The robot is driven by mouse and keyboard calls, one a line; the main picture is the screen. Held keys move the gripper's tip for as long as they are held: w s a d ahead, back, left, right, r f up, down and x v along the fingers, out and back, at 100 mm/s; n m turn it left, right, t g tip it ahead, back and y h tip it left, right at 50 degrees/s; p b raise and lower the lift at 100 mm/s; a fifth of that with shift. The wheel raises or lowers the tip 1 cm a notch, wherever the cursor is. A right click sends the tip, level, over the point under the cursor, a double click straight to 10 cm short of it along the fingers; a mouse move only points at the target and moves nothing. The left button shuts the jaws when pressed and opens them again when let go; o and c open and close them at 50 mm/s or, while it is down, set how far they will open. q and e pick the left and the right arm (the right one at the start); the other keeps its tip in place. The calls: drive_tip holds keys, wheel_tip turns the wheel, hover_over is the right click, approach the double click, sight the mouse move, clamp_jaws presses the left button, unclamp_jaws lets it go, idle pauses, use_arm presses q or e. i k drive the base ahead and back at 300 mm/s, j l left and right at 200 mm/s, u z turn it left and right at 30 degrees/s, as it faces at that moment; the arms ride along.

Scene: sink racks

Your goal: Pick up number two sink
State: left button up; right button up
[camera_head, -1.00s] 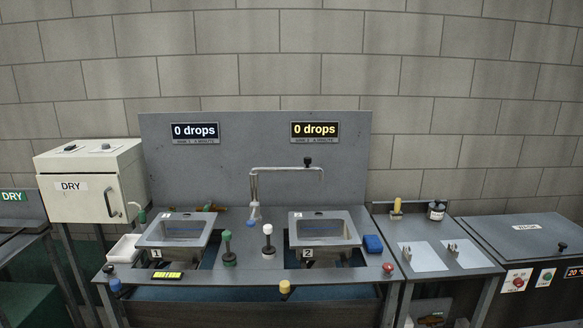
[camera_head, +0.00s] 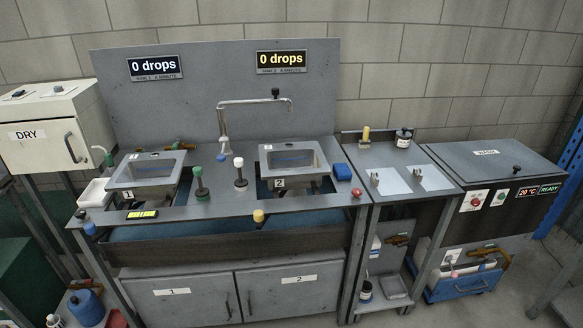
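The number two sink (camera_head: 268,160) is a grey metal basin with a "2" label on its front left corner. It sits tilted in an opening on the right half of the grey counter. The number one sink (camera_head: 125,178), with a "1" label, sits in a similar opening on the left half. Neither of my grippers shows in the head view.
A tap (camera_head: 252,103) arches between the sinks. A blue sponge-like block (camera_head: 342,171) lies right of sink two. A yellow knob (camera_head: 258,215) and red button (camera_head: 357,192) are near the front edge.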

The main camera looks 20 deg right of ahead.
sight(304, 165)
drive_tip(key=i+l+u, duration=0.1)
drive_tip(key=l, duration=0.3)
drive_tip(key=i+l+u, duration=0.1)
drive_tip(key=l, duration=0.3)
drive_tip(key=i+l+u, duration=0.1)
drive_tip(key=l, duration=0.3)
drive_tip(key=i+l+u, duration=0.1)
drive_tip(key=i+l, duration=0.15)
drive_tip(key=l, duration=0.15)
drive_tip(key=i+l+u, duration=0.1)
drive_tip(key=l, duration=0.35)
